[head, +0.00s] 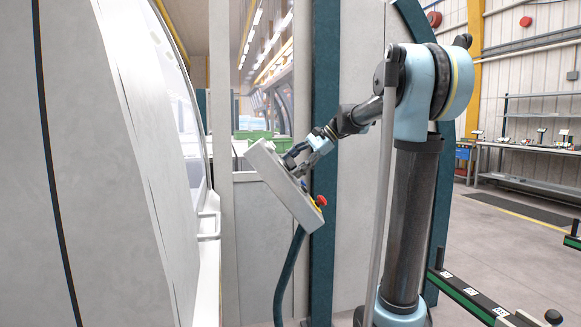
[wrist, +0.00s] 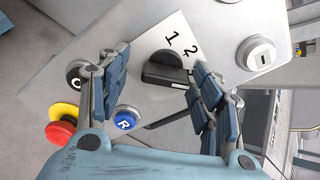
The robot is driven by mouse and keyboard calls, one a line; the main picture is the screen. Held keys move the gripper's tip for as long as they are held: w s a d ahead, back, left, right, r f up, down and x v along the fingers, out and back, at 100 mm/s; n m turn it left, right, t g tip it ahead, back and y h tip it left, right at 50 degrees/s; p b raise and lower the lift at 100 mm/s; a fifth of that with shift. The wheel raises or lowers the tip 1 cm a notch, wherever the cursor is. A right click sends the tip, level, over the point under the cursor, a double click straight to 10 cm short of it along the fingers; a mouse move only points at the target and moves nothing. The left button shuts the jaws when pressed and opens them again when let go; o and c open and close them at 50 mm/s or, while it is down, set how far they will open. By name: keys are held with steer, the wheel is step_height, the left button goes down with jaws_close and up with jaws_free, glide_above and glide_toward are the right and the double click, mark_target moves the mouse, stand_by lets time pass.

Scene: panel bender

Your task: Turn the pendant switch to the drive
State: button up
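The pendant (head: 285,188) is a tilted light grey box on a dark hose, left of my arm in the head view. Its black rotary switch (wrist: 168,70) sits on a white label marked 1 and 2 in the wrist view. Which mark the switch points to is hard to tell. My gripper (wrist: 160,62) is open, with one finger on each side of the switch. A gap shows at the left finger; the right finger is close to the knob, and I cannot tell if it touches. In the head view my gripper (head: 300,157) is at the pendant's face.
Near the switch are a black O button (wrist: 76,78), a blue R button (wrist: 126,117), a red emergency stop (wrist: 60,134) with a yellow collar, and a white I button (wrist: 257,53). A grey machine panel (head: 85,170) stands at left. Open floor (head: 490,240) lies at right.

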steer(key=shift+r, duration=0.1)
steer(key=shift+w+d+r, duration=0.1)
steer(key=shift+d+r, duration=0.05)
steer(key=shift+d, duration=0.05)
steer(key=v, duration=1.1)
steer(key=shift+d, duration=0.15)
